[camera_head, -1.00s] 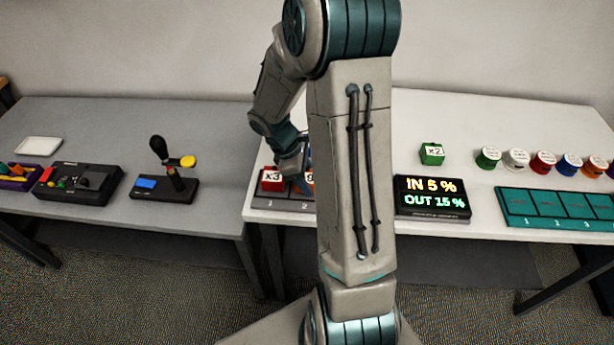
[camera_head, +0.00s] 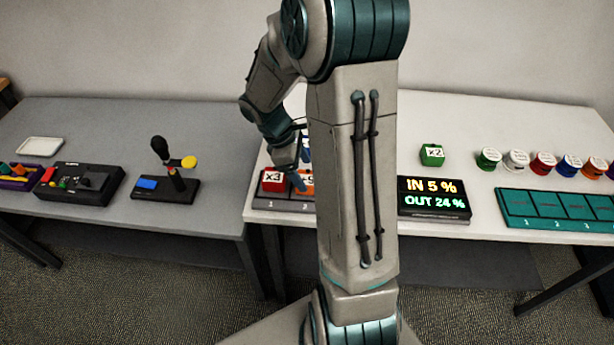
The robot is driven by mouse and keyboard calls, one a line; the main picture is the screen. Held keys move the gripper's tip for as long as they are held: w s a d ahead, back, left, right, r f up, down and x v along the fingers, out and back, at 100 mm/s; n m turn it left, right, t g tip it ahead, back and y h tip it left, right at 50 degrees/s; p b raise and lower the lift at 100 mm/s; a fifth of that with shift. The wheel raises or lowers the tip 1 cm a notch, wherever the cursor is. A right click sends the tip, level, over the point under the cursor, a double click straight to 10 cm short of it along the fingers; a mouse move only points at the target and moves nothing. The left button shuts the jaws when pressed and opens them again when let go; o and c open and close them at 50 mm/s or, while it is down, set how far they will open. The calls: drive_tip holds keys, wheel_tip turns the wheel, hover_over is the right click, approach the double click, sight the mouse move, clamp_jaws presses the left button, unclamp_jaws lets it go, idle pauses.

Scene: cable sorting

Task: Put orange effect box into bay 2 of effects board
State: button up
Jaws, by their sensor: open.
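The orange effect box (camera_head: 308,179) sits over bay 2 of the grey effects board (camera_head: 272,204), to the right of the red "x3" box (camera_head: 273,180) in bay 1. My arm hides the orange box's right part and the rest of the board, so I cannot tell whether it is fully seated. My gripper (camera_head: 299,172) is open at the orange box, with one finger in front of its left side. The other finger is hidden.
A display (camera_head: 433,198) reads "IN 5 %" and "OUT 24 %". A green "x2" box (camera_head: 432,155) stands behind it. Several coloured spools and a teal numbered board (camera_head: 555,206) are at right. A joystick (camera_head: 170,178) stands on the left table.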

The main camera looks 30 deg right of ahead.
drive_tip(key=v, duration=0.8)
drive_tip(key=s+a+r+m+t+y, duration=0.2)
drive_tip(key=s+a+r+m, duration=0.1)
drive_tip(key=s, duration=0.4)
drive_tip(key=s+a+r+m+t+y, duration=0.1)
drive_tip(key=s+a+r+m+t, duration=0.2)
drive_tip(key=s+a+m, duration=0.2)
drive_tip(key=s+m, duration=0.3)
drive_tip(key=shift+s+r+t+y, duration=0.2)
drive_tip(key=shift+r+t+y, duration=0.1)
drive_tip(key=shift+y, duration=0.1)
